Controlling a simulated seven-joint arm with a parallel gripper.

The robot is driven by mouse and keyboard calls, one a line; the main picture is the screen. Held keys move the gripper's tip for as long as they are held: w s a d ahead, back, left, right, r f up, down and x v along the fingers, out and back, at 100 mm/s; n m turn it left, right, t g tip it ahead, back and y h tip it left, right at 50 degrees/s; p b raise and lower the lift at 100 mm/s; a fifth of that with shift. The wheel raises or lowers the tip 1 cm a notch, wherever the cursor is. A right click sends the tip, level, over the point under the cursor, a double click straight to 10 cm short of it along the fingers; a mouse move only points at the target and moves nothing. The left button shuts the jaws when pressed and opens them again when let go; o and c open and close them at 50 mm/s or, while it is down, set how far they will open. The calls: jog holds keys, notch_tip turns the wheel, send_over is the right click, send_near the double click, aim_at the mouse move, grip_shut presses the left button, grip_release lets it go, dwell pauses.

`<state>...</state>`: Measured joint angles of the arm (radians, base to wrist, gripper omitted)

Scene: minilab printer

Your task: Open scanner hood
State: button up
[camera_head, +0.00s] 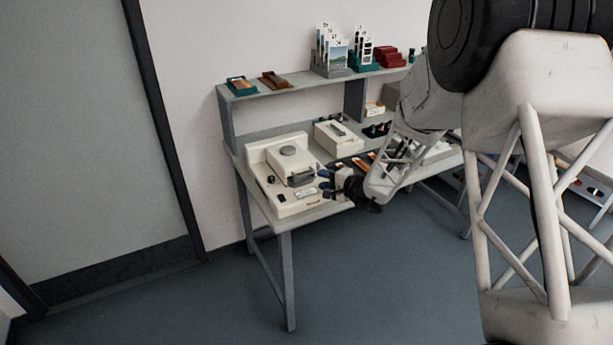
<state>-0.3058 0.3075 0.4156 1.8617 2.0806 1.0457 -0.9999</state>
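The scanner (262,178) is a cream-white machine on the left end of the grey desk. Its hood (284,162) appears closed, with a round knob-like part on top and a dark grey handle (301,178) at its front right edge. My gripper (323,188) is at the scanner's right front side, close to the handle, pointing left. Its fingers are small and dark here. I cannot tell whether they touch the handle or whether they are open or shut.
The desk (285,221) has a raised shelf (292,84) with small trays and card holders. A white box (338,139) stands behind my gripper. Other small items lie right of the scanner, partly hidden by my arm. The floor in front is clear.

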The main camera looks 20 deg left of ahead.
jog(key=shift+a, duration=0.15)
jog(key=shift+x, duration=3.75)
grip_shut()
